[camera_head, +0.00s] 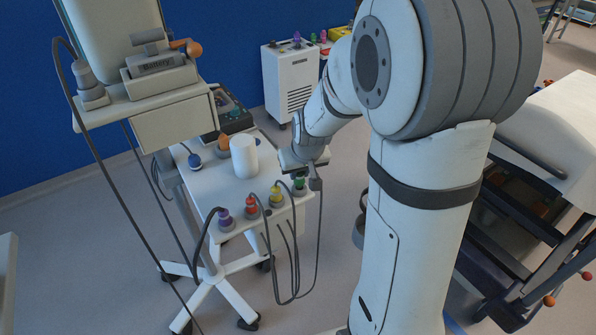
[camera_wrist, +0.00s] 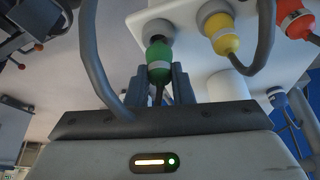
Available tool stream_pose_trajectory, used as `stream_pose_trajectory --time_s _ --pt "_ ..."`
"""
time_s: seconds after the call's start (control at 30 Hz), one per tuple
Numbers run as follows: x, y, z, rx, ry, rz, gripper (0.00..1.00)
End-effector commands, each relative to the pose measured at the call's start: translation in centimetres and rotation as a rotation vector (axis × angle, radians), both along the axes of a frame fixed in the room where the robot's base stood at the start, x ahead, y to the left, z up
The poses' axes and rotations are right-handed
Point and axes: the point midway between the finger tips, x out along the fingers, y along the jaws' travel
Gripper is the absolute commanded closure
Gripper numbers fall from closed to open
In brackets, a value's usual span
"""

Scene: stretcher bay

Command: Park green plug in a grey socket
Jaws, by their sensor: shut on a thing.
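The green plug (camera_wrist: 158,62) is between the two dark fingers of my gripper (camera_wrist: 162,85), which are shut on it. Its end points at a grey socket (camera_wrist: 160,30) on the white cart and meets or nearly meets it; how deep it sits I cannot tell. In the head view the green plug (camera_head: 299,184) is at the right end of the plug row, just under my gripper (camera_head: 301,172). Grey sockets also hold the yellow plug (camera_head: 275,194), red plug (camera_head: 251,206) and purple plug (camera_head: 225,217).
The white cart (camera_head: 207,182) carries a white cylinder (camera_head: 244,157) behind the row. Dark cables hang in loops below its front edge, and one crosses close to my gripper in the wrist view. A white cabinet (camera_head: 291,82) stands behind. A stretcher (camera_head: 556,125) is at the right.

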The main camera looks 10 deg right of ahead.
Motion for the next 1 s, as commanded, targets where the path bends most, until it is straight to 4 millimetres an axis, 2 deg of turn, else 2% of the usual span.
stream_pose_trajectory --time_s 0.73,0.77,1.0 --pt "0.0 -0.1 -1.8 -0.001 0.000 -0.001 1.00" --pt "0.0 -0.1 -1.7 -0.001 0.000 -0.001 0.78" --pt "0.0 -0.1 -1.6 0.000 0.000 -0.002 0.59"
